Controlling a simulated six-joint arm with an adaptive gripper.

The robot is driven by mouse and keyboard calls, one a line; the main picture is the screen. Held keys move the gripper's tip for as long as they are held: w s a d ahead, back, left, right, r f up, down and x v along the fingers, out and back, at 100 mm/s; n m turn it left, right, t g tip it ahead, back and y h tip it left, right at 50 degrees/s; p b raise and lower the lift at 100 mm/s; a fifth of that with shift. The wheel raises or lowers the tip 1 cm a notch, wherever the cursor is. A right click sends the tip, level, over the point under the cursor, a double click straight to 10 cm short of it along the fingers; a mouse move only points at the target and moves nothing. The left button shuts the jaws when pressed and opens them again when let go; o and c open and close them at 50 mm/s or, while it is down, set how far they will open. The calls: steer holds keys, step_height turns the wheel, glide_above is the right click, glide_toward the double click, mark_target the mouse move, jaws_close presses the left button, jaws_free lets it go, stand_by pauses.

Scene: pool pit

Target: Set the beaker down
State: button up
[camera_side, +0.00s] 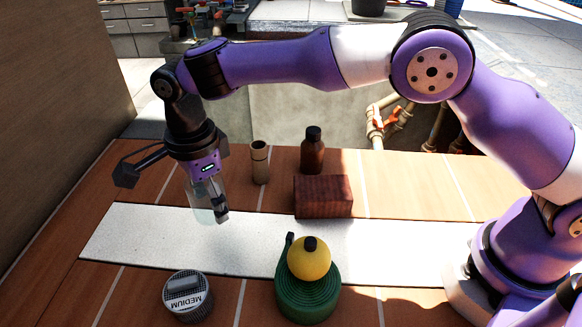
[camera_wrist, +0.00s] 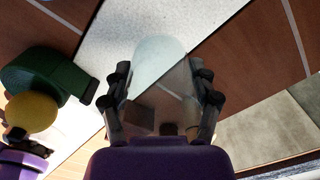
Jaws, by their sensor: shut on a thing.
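The beaker (camera_side: 200,207) is clear and see-through. My gripper (camera_side: 221,214) is shut on it at the left of the side view, over the white strip and near its back edge. In the wrist view the beaker (camera_wrist: 158,72) sits between the two dark fingers of my gripper (camera_wrist: 162,105). The side view does not show clearly whether the beaker's base touches the surface or hangs above it.
A brown brick (camera_side: 323,196), a brown bottle (camera_side: 312,150) and a beige cylinder (camera_side: 260,162) stand right of the beaker. A green coil (camera_side: 308,300) with a yellow ball (camera_side: 309,259) and a round MEDIUM container (camera_side: 187,296) are in front. The white strip (camera_side: 130,238) has free room on the left.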

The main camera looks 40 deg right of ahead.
mark_target(218, 226)
steer(key=shift+w+d+f, duration=0.2)
steer(key=shift+w+f, duration=0.1)
steer(key=shift+w, duration=0.15)
steer(key=shift+f, duration=2)
steer(key=shift+f, duration=0.1)
steer(key=o, duration=1.1)
steer(key=shift+o, duration=0.2)
